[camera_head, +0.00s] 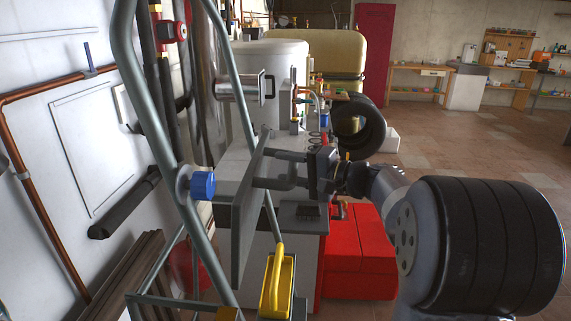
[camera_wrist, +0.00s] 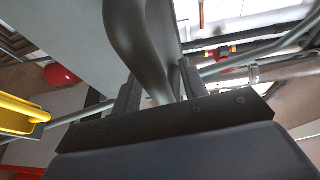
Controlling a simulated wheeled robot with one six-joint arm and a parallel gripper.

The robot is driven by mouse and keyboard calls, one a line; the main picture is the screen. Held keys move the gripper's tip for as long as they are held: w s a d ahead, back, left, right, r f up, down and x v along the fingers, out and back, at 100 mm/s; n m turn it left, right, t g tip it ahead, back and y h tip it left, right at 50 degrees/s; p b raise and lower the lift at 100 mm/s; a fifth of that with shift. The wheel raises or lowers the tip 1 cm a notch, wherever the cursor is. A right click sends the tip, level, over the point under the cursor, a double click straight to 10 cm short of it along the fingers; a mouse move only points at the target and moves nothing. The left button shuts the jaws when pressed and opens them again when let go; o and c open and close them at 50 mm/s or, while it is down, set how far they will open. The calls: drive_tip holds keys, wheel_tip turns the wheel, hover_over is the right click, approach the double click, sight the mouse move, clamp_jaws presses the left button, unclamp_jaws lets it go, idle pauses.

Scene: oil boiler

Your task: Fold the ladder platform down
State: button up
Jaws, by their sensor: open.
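The ladder (camera_head: 150,95) stands at the left, with grey tubular rails and a blue knob (camera_head: 202,185). Its platform looks like the grey flat panel (camera_head: 243,225), standing upright and seen almost edge-on. The panel fills much of the upper wrist view (camera_wrist: 75,35). My gripper (camera_head: 265,168) is at the panel's right side, fingers pointing left toward it. In the wrist view my gripper (camera_wrist: 160,88) is open, with a curved dark grey bar (camera_wrist: 128,30) running down between the fingers. I cannot tell whether the fingers touch the bar.
A yellow handled part (camera_head: 278,282) is low in front of the panel; yellow also shows in the wrist view (camera_wrist: 20,115). A white boiler unit (camera_head: 270,65) and red cabinet (camera_head: 355,255) stand behind. Copper pipe (camera_head: 40,180) runs along the left wall. Open floor lies at the right.

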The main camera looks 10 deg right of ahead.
drive_tip(key=shift+w+a+f, duration=0.1)
drive_tip(key=shift+w+a, duration=0.15)
drive_tip(key=shift+a, duration=0.1)
clamp_jaws()
idle(0.3)
